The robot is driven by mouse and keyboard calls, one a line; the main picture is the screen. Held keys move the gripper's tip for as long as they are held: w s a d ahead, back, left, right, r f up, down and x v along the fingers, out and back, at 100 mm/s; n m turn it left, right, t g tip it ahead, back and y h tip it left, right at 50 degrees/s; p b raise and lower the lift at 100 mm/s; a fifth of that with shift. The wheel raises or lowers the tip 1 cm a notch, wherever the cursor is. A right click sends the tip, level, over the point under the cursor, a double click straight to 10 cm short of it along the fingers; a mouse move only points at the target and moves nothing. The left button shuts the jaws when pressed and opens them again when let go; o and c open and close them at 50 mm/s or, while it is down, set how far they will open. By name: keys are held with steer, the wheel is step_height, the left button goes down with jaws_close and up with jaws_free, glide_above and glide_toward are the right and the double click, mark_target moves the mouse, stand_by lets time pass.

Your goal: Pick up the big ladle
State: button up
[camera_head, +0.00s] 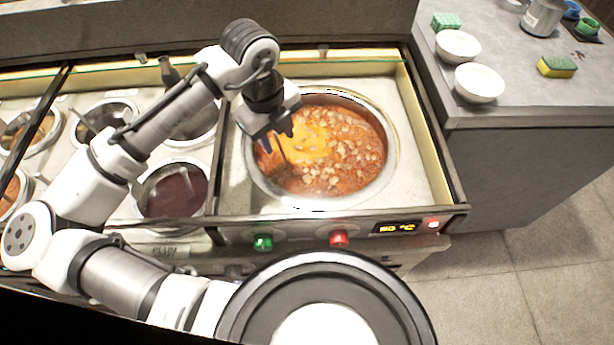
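The large round pot (392,150) holds orange-red soup with pale chunks and a yellow patch. My gripper (276,141) points down over the left part of this pot. A thin dark rod (283,154) shows just below the fingers, against the soup. I cannot tell whether it is a ladle handle or part of a finger. No ladle bowl can be made out in the large pot. The gripper hides part of the pot's left side, and whether its fingers are apart or closed on something is unclear.
Smaller sauce wells lie to the left, including a dark plum-coloured one (176,196); a dark-handled utensil (169,72) stands behind my arm. The front panel has a green knob (263,242) and a red knob (338,239). White bowls (479,83) and a sponge (557,67) sit on the right counter.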

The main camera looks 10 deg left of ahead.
steer(key=shift+w+f, duration=0.1)
steer(key=shift+f, duration=0.65)
jaws_close()
steer(key=shift+r, duration=0.15)
step_height(320, 180, up, 20)
stand_by(0.4)
